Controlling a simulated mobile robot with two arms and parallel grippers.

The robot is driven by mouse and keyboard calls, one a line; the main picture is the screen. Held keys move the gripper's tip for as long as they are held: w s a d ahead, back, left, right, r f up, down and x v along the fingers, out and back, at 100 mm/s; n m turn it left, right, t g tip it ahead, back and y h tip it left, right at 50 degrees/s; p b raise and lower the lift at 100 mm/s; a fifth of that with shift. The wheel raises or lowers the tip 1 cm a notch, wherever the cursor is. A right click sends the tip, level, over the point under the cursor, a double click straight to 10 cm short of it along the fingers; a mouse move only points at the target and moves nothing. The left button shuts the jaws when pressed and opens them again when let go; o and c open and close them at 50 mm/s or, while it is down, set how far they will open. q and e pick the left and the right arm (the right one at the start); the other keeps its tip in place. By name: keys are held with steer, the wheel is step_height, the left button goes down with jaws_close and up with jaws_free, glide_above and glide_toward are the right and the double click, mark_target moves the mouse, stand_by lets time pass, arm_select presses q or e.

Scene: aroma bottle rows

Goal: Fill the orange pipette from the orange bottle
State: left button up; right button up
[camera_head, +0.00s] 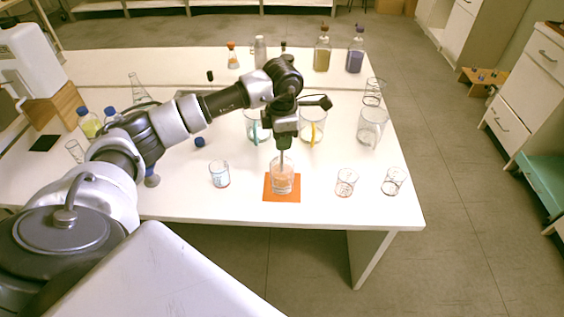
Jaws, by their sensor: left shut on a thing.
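My left gripper (283,138) points down near the front middle of the table and is shut on a thin, pale upright stick, which looks like the pipette (282,158). The pipette's colour is hard to tell and its top is hidden by the gripper. Its lower end reaches down at a clear glass beaker (283,184) with a pale orange tint, standing on an orange square mat (269,196). I cannot tell whether the tip is inside the glass. A small flask with an orange top (232,56) stands at the back of the table. My right gripper is out of view.
Empty glasses (346,182) and (393,181) stand right of the mat, and a small beaker (220,174) stands left. Large jugs (312,127) stand just behind the gripper. Tall bottles (322,52) stand at the back right. The front right table corner is clear.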

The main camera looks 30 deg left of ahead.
arm_select(q)
step_height(320, 180, up, 8)
steer(key=p, duration=0.4)
steer(key=shift+r+p, duration=0.15)
steer(key=shift+p, duration=0.2)
